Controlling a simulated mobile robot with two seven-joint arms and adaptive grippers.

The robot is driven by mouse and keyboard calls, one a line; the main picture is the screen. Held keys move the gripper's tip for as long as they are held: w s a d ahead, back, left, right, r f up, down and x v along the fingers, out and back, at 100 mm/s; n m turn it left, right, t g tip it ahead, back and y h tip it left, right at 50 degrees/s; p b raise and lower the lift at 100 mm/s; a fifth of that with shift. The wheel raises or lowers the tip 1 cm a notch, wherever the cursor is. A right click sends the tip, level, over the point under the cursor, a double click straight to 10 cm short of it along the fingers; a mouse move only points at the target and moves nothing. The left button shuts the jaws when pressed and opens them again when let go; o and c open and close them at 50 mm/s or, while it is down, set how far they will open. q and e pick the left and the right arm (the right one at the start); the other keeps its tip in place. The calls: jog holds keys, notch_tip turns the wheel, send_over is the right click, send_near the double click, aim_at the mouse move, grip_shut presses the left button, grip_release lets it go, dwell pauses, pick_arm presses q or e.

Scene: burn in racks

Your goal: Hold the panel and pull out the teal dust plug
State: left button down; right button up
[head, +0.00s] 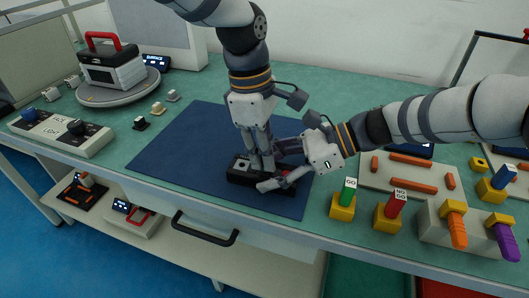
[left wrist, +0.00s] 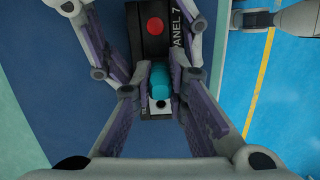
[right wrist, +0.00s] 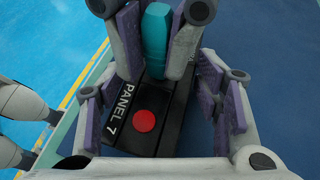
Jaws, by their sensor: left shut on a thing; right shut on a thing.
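The black panel (head: 236,178), marked PANEL 7 with a red round button, lies on the dark blue mat. It also shows in the left wrist view (left wrist: 152,47) and the right wrist view (right wrist: 165,125). My left gripper (head: 262,166) comes down from above and is shut on the teal dust plug (left wrist: 160,80), which also shows between its fingers in the right wrist view (right wrist: 155,40). I cannot tell if the plug is still seated. My right gripper (head: 275,181) comes from the right and is shut across the panel's sides. The plug is hidden in the head view.
The blue mat (head: 175,140) is clear to the left. Green GO (head: 348,192) and red NO GO (head: 396,204) gauges stand right, near the front edge. A grey switch box (head: 58,133) and a turntable (head: 115,94) with a red-handled case stand left.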

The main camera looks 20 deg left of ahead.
pick_arm(q)
jog(key=shift+r, duration=0.65)
pick_arm(e)
jog(key=shift+f, duration=0.15)
jog(key=shift+c, duration=0.2)
pick_arm(q)
jog(key=shift+r, duration=0.9)
pick_arm(e)
jog(key=shift+s, duration=0.1)
jog(key=o, duration=0.9)
jog(key=shift+o, duration=0.2)
jog(key=v, duration=1.2)
